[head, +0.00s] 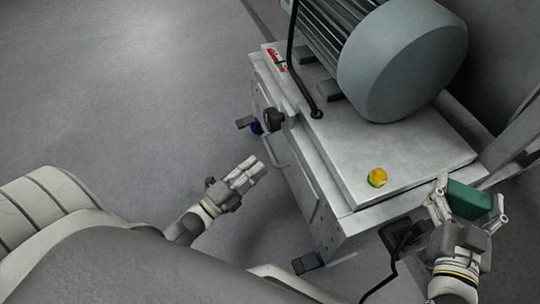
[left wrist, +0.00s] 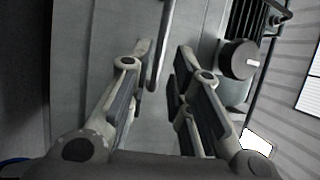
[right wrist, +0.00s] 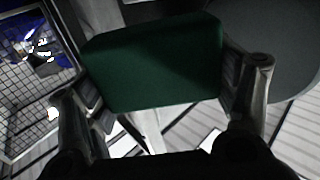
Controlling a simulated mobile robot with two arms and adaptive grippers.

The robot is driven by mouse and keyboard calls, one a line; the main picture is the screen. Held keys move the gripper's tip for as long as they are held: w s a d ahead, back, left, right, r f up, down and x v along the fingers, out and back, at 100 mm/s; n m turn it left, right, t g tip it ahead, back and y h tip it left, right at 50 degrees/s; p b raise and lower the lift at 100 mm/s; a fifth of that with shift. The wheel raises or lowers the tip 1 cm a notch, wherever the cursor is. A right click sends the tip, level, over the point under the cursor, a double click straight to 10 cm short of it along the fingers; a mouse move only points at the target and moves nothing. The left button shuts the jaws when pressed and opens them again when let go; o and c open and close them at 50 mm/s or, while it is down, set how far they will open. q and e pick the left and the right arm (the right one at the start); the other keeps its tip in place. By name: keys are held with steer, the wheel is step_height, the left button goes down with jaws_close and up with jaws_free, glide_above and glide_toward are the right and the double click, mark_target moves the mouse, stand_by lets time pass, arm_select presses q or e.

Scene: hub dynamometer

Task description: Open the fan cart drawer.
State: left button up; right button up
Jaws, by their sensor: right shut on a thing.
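The fan cart (head: 325,195) is a light grey metal box with a big motor on top. Its left-facing side has a bar handle (head: 275,155) on what looks like the drawer front; no open gap shows there. My left gripper (head: 252,172) is open and empty, just left of the handle and apart from it. In the left wrist view the handle (left wrist: 158,50) runs between and beyond the open fingertips (left wrist: 163,60). My right gripper (head: 468,205) is shut on a green block (head: 467,199), beside the cart's near right corner; the block (right wrist: 155,65) fills the right wrist view's middle.
A black knob (head: 272,120) sticks out above the handle. The grey motor (head: 400,65) and a yellow button (head: 377,177) are on the cart top. Casters (head: 306,263) jut out low. A black cable hangs near the right gripper. Floor on the left is clear.

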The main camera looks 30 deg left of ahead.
mark_target(270, 153)
arm_select(q)
steer(key=b+x, duration=0.1)
steer(key=x, duration=0.5)
steer(key=shift+w+d+b, duration=0.1)
steer(key=shift+w+b, duration=0.15)
steer(key=shift+b, duration=0.05)
arm_select(e)
step_height(270, 153, down, 2)
steer(key=shift+f, duration=0.1)
arm_select(q)
jaws_close()
